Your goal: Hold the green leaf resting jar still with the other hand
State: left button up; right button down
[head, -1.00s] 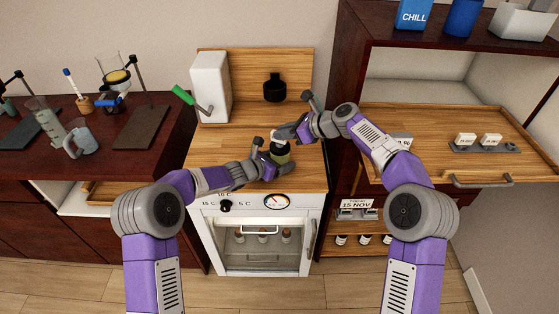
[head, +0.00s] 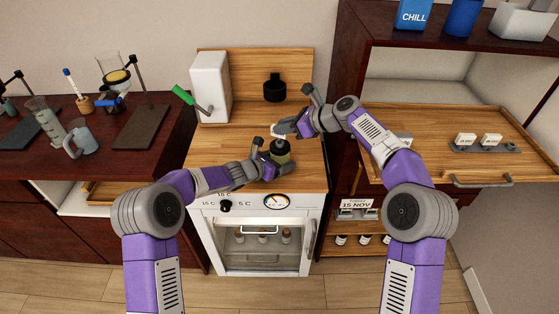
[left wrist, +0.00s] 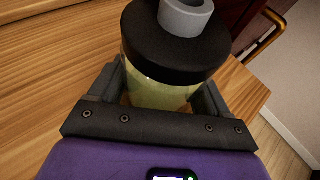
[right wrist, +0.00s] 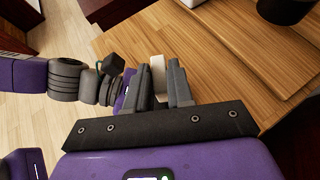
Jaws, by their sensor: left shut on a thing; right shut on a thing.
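The jar (head: 281,147) has a black lid and stands on the wooden counter above the small glass-fronted cabinet. In the left wrist view its body (left wrist: 160,93) is pale yellow-green, with a grey ring on top of the black lid. No leaf mark shows. My left gripper (head: 270,163) is shut around the jar's body from the left, with a finger on each side (left wrist: 162,92). My right gripper (head: 284,130) is shut on a small white piece (right wrist: 158,80), just above and behind the jar lid in the head view. The piece's lower end is hidden.
A white box-shaped dispenser (head: 210,88) with a green lever and a black wall holder (head: 275,88) stand behind. Glassware and stands fill the dark bench (head: 100,140) at left. A wooden drawer (head: 440,150) is open at right.

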pick_arm(q)
jog(key=shift+a+f, duration=0.1)
jog(key=shift+f, duration=0.1)
pick_arm(e)
jog(key=shift+r, duration=1.55)
pick_arm(q)
jog(key=shift+r, duration=0.1)
pick_arm(e)
jog(key=v, duration=0.9)
jog(key=shift+w+d+f, duration=0.3)
pick_arm(q)
jog(key=o, duration=1.1)
